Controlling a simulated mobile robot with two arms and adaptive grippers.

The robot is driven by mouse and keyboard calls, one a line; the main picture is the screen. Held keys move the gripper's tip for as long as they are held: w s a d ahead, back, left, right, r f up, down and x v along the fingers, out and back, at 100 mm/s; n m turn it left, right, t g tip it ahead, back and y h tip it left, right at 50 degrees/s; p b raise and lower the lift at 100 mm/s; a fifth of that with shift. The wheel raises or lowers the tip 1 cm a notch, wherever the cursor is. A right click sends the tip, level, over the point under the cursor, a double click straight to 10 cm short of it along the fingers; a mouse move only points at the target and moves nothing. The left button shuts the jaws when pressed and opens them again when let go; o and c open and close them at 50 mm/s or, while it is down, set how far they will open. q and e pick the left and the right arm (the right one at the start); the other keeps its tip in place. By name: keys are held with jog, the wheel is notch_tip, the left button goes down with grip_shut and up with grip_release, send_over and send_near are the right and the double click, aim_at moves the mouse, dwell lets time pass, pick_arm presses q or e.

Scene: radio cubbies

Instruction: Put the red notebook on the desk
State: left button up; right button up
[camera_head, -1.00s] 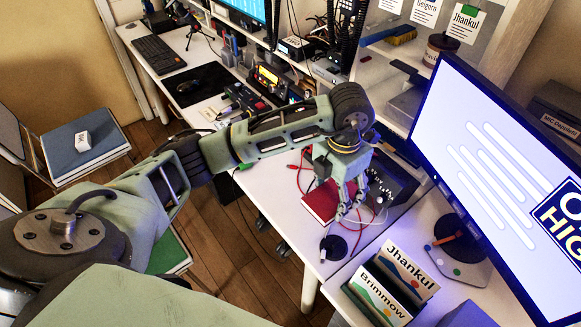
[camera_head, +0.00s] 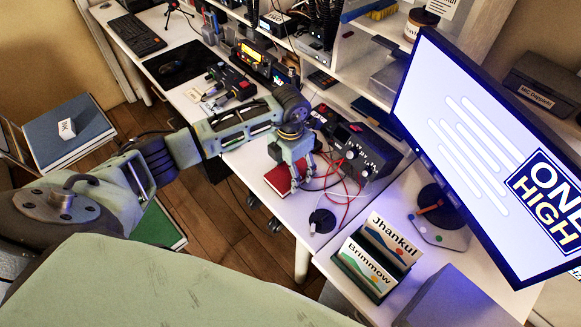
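The red notebook (camera_head: 278,181) lies on the white desk (camera_head: 285,211) close to its front edge, in the middle of the head view. Black and red cables lie just to its right. My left gripper (camera_head: 299,184) points down at the notebook's right side, and its fingers overlap the notebook in the picture. I cannot tell whether they touch it or how far apart they are. The gripper and wrist hide part of the notebook. My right gripper is out of view.
A black device with knobs (camera_head: 358,148) stands right of the gripper. A card holder (camera_head: 375,262) and large monitor (camera_head: 490,150) stand further right. Radios and a keyboard (camera_head: 137,34) fill the back left. A blue book (camera_head: 62,138) with a white box lies at left.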

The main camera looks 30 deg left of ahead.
pick_arm(q)
jog(key=shift+f, duration=0.15)
jog(key=o, duration=1.3)
jog(key=shift+c, duration=0.2)
jog(key=shift+r, duration=0.4)
notch_tip(320, 180, up, 12)
jog(key=b, duration=0.2)
jog(key=shift+f, duration=0.15)
